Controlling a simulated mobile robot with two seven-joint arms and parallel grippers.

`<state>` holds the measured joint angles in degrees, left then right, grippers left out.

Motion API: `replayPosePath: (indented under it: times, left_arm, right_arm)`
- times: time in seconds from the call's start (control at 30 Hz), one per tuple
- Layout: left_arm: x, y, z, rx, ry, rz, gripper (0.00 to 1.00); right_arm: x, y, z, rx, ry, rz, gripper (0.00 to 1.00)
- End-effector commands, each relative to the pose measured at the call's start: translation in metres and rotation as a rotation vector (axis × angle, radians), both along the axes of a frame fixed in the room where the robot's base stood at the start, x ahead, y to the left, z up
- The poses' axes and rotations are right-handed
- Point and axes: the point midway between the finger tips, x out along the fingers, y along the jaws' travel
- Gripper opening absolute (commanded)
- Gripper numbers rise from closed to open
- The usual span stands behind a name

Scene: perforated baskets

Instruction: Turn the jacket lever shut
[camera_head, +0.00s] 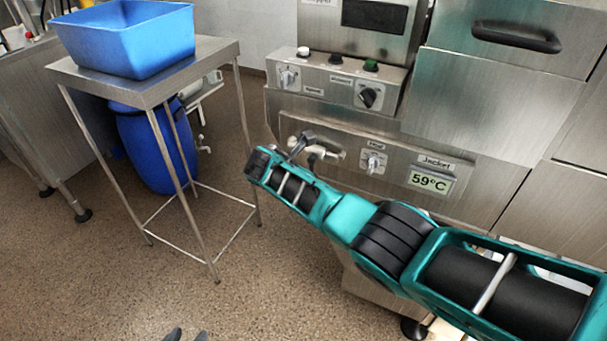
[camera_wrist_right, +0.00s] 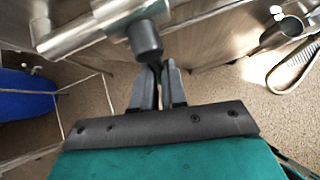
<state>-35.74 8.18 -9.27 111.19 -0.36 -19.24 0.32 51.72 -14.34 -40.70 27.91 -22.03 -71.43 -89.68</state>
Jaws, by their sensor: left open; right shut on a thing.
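The jacket lever's dark grip (camera_wrist_right: 146,42) shows in the right wrist view, at the side of a metal valve and pipe (camera_wrist_right: 65,36). My right gripper (camera_wrist_right: 157,70) is shut on the end of this grip. In the head view the metal valve (camera_head: 322,153) is on the lower front of the machine, left of the Jacket display (camera_head: 430,181), which reads 59°C. My right arm crosses in front of the machine and hides part of this area.
A steel stand (camera_head: 205,55) with a blue tub (camera_head: 125,40) is left of the machine, with a blue drum (camera_head: 150,150) behind its legs. Knobs (camera_head: 368,96) project from the machine front. A hose (camera_wrist_right: 298,65) hangs at the right wrist view's right. The speckled floor is open.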

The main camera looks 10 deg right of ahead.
Motion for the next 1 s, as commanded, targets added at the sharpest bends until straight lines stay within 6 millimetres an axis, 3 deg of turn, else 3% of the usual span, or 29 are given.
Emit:
replayPosePath:
  times: [0.6,0.63,0.8,0.9,1.0]
  left_arm:
    - [-0.0006,-0.0004,-0.0018,0.0,0.001,-0.001,0.43]
    - [-0.0006,-0.0003,-0.0018,0.0,0.001,-0.001,0.43]
    - [-0.0008,-0.0005,-0.0019,0.0,0.002,-0.001,0.43]
    - [-0.0011,-0.0006,-0.0021,-0.001,0.002,-0.002,0.43]
    - [-0.0013,-0.0006,-0.0022,0.0,0.003,-0.002,0.43]
  right_arm:
    - [-0.0027,-0.0035,-0.0005,-0.043,0.025,-0.001,0.0]
    - [-0.0027,-0.0035,-0.0005,-0.043,0.025,-0.001,0.14]
    - [-0.0026,-0.003,-0.0005,-0.04,0.024,-0.001,0.3]
    - [-0.0027,-0.0025,-0.0005,-0.038,0.024,0.0,0.38]
    - [-0.0027,-0.0021,-0.0004,-0.037,0.023,0.0,0.38]
